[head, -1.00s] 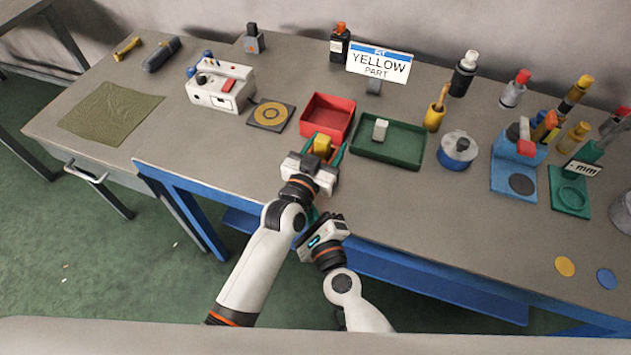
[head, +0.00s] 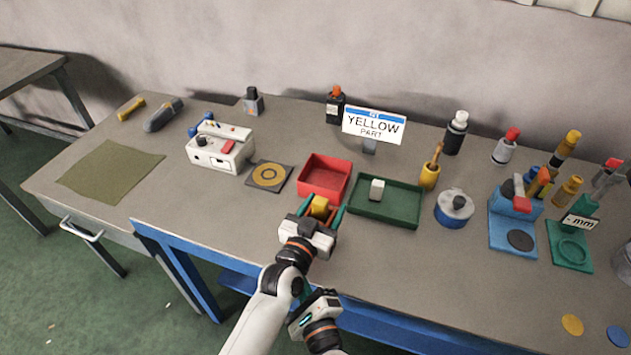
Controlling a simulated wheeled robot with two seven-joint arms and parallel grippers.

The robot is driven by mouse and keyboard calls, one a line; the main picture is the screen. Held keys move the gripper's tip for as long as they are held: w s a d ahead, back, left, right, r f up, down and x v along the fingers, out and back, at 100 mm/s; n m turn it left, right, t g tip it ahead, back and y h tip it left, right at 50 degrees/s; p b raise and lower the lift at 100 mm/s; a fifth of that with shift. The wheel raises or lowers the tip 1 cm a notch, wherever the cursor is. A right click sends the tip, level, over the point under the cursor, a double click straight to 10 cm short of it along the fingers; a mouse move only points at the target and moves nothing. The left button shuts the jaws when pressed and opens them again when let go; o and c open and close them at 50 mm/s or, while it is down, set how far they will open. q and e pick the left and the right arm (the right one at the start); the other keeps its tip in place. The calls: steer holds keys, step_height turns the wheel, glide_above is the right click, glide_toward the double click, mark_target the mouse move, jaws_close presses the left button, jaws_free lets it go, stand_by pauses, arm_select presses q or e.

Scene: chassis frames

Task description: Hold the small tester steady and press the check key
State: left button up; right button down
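The small tester (head: 220,148) is a white box with a red key (head: 227,147), a dark knob and small coloured parts on top. It stands upright at the left of the bench, with neither gripper touching it. My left gripper (head: 320,210) is at the front edge of the red tray, right of the tester and nearer to me.
An olive cloth (head: 110,173) lies at left. Bottles and fixtures crowd the right; the bench before the tester is clear.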

arm_select(q)
steer(key=o, duration=0.3)
steer(key=shift+s, duration=0.1)
steer(key=v, duration=0.8)
steer(key=shift+d, duration=0.15)
steer(key=shift+d+f, duration=0.1)
